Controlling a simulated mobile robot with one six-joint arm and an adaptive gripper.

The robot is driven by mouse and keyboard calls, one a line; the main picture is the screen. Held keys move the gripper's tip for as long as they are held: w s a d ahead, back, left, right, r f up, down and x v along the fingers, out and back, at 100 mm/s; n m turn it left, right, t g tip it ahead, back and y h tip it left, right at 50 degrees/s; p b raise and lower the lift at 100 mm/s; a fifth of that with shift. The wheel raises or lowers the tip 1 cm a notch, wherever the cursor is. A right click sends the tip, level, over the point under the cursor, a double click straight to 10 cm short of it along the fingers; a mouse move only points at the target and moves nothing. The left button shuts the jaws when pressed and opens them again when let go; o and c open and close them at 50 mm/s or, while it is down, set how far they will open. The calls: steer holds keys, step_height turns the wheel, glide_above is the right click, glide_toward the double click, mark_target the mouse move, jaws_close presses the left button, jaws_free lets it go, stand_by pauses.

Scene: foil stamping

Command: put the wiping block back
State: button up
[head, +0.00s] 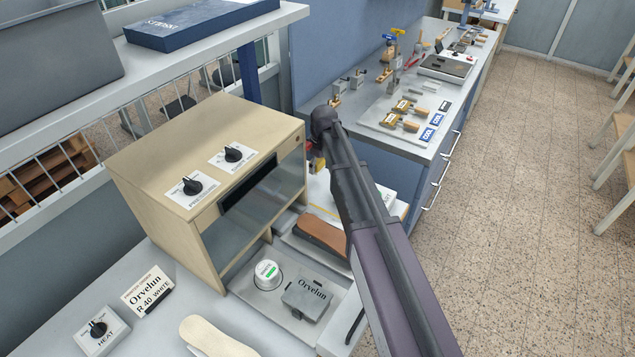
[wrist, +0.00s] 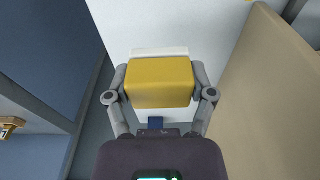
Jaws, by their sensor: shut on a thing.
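In the wrist view my gripper (wrist: 159,76) is shut on a yellow block (wrist: 160,88) with a white layer along its far edge. I take it to be the wiping block. The fingers press on its left and right sides. A pale grey surface (wrist: 150,25) lies beyond it; I cannot tell whether the block touches it. In the head view my arm crosses the middle and hides most of the gripper and block. Small red and yellow patches show beside the beige cabinet's right end, too small to tell apart.
The beige cabinet (head: 150,150) with two knobs stands left of my arm; its side wall also shows in the wrist view (wrist: 262,100). A blue bench (head: 385,155) stands behind.

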mark_target(317, 182)
steer(key=shift+f+b, duration=0.4)
steer(key=shift+f, duration=0.35)
steer(key=shift+f+b, duration=1.9)
steer(key=shift+f, duration=0.15)
steer(key=o, duration=1)
steer(key=shift+c, duration=0.2)
steer(key=shift+r, duration=0.2)
steer(key=r+p, duration=0.8)
steer(key=d+r+p, duration=0.1)
steer(key=r+p, duration=0.3)
steer(key=shift+s+d, duration=0.1)
steer(key=shift+s, duration=0.3)
